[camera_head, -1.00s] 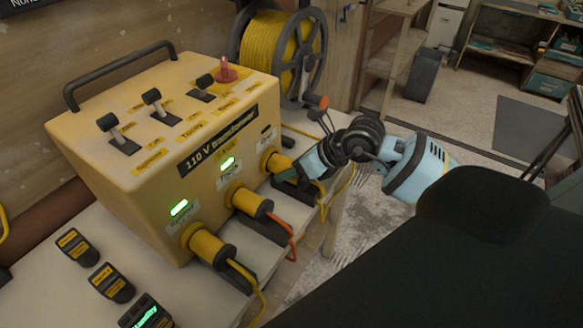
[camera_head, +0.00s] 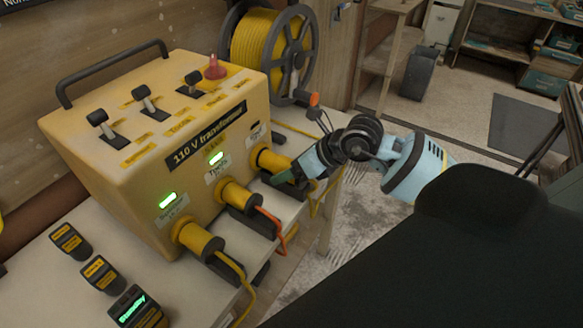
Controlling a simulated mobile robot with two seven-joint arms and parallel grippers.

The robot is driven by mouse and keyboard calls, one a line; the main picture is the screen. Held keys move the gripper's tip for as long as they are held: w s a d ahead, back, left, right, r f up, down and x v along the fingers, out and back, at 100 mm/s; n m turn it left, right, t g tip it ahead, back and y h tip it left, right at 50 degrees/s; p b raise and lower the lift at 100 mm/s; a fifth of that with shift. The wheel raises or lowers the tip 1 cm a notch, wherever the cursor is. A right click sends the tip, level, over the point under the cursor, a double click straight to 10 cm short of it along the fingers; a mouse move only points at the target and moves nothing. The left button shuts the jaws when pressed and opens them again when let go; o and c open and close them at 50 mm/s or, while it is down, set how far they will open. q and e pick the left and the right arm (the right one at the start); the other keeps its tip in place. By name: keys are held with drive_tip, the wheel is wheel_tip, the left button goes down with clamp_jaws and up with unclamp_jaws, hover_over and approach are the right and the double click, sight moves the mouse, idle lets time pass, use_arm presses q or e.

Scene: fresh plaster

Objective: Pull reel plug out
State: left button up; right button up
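The yellow transformer box (camera_head: 150,150) stands on the bench with three sockets along its front. The reel plug (camera_head: 272,160) is the yellow plug at the right-hand socket, with a dark ring showing between it and the box face. My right gripper (camera_head: 288,174) reaches in from the right with its fingers at this plug and appears closed on it; the far finger is hidden. The indicator above this socket is dark. The middle plug (camera_head: 238,193) and left plug (camera_head: 198,239) sit in their sockets under lit green indicators. My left gripper is out of view.
A cable reel (camera_head: 268,45) with yellow cable stands behind the box. Three black levers and a red knob (camera_head: 215,69) are on the box top. Several small labelled devices (camera_head: 103,273) lie at the front left. Orange and yellow cables hang from the plugs.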

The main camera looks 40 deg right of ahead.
drive_tip(key=v, duration=0.7)
drive_tip(key=shift+s+d+r, duration=0.2)
drive_tip(key=shift+d+r, duration=0.05)
idle(0.5)
